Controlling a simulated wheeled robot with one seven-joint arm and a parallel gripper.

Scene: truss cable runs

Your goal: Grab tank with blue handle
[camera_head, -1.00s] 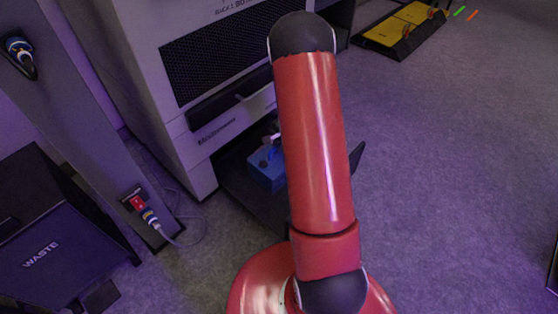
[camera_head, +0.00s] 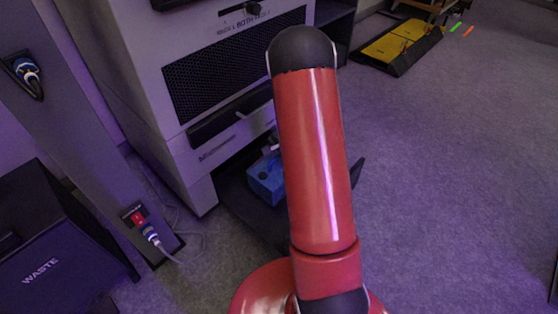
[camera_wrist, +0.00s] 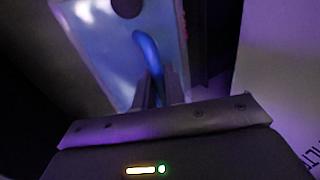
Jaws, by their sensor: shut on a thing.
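The tank (camera_head: 265,181) is a blue box in the low, dark opening under the large grey machine, partly behind my red arm in the head view. In the wrist view the tank's pale blue, shiny face (camera_wrist: 105,50) fills the upper left, with a dark round spot at its top. Its blue handle (camera_wrist: 147,48) is a curved bar running down to my fingers. My gripper (camera_wrist: 156,90) is shut on the blue handle, the two fingers close together around it. My arm hides most of the gripper in the head view.
The grey machine (camera_head: 205,160) stands over the tank, with a dark flap edge at right. A dark WASTE bin (camera_head: 70,265) and a post with a plugged cable (camera_head: 150,232) stand at left. A yellow-topped platform (camera_head: 395,48) lies at the back right. The right floor is clear.

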